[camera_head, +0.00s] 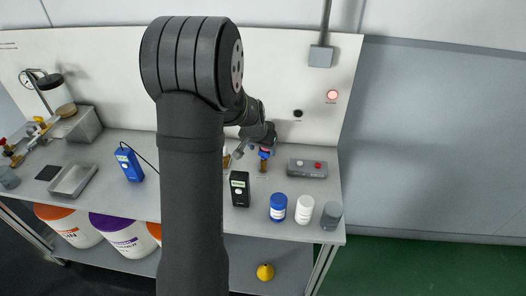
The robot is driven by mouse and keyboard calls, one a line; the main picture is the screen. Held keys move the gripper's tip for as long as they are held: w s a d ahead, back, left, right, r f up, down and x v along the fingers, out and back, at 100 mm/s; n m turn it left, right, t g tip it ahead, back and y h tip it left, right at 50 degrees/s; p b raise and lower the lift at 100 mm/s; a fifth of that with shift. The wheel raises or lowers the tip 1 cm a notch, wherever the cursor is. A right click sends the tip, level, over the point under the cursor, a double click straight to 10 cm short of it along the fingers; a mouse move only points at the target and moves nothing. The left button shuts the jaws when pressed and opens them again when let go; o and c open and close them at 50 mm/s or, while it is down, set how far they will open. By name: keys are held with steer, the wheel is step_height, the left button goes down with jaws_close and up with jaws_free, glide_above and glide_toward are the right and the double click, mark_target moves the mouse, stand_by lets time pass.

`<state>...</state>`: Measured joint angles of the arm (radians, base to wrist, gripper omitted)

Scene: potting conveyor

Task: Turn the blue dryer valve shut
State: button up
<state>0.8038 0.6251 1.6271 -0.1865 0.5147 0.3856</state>
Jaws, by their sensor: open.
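A small blue part with a pinkish-red band (265,153) sits on top of a short amber-brown column at the back of the bench. It looks like the blue dryer valve, but it is too small and too covered to make out its handle angle. My gripper (250,151) is right at it, just to its left and above. The gripper is open, with a grey finger visible on the left side. My arm hides much of the middle of the bench, and I cannot tell whether the fingers touch the valve.
A black meter (240,189), blue jar (278,207), white jar (304,209) and grey jar (331,215) stand in front. A blue handheld device (129,163) and metal tray (73,180) lie left. A red lamp (332,95) glows on the wall.

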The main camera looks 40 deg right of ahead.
mark_target(264, 155)
steer(key=shift+x, duration=1.5)
steer(key=c, duration=1)
steer(key=shift+s+n, duration=0.1)
steer(key=shift+n, duration=0.3)
steer(key=shift+n+t+y, duration=0.3)
steer(key=shift+n+t, duration=0.1)
steer(key=shift+n, duration=0.6)
